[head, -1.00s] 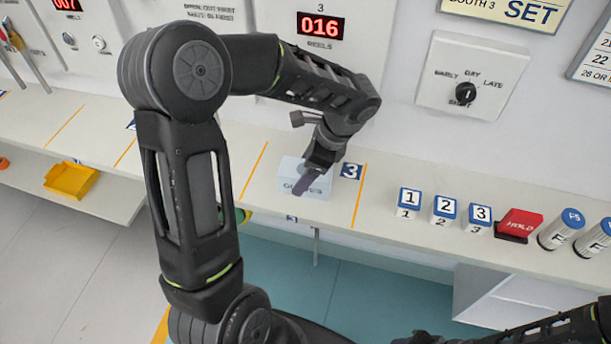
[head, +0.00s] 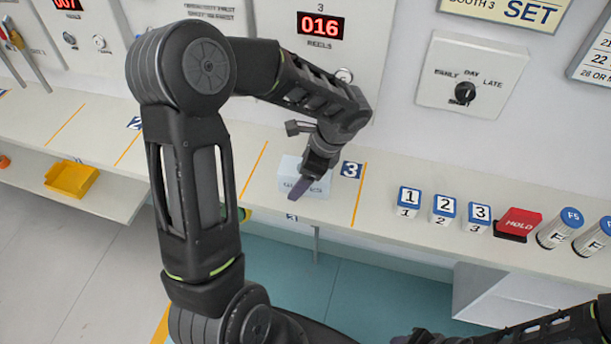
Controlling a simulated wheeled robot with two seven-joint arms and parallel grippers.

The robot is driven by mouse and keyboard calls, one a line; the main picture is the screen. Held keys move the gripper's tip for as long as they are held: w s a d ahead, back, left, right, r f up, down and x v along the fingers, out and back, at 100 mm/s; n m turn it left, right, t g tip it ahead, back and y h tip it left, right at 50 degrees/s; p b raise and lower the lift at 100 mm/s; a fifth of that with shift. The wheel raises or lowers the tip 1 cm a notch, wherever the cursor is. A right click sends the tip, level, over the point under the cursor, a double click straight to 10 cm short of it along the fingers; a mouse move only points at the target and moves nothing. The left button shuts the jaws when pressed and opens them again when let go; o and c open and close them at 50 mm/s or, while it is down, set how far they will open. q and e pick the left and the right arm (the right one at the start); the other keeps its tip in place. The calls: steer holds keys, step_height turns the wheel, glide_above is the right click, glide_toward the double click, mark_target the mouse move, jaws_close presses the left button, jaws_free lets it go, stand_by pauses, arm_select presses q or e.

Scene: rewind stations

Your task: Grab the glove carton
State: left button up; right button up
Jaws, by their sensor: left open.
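The glove carton (head: 290,174) is a small pale blue-white box with partly covered lettering on its front. It sits on the counter in the bay marked 3, between two orange lines. My left gripper (head: 298,192) points down at the carton and covers part of its front and top. Its jaws are open; I cannot tell whether the fingers touch the carton or straddle it. My right arm shows only in the lower right corner, and its gripper is out of view.
The counter (head: 385,187) runs along the wall. Right of the bay stand numbered blocks (head: 445,207), a red HOLD block (head: 518,223) and labelled cylinders (head: 559,228). A blue 3 tag (head: 351,170) lies beside the carton. A yellow tray (head: 70,179) is on a lower shelf at left.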

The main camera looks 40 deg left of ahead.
arm_select(q)
steer(key=shift+f, duration=0.25)
stand_by(0.4)
steer(key=c, duration=1.6)
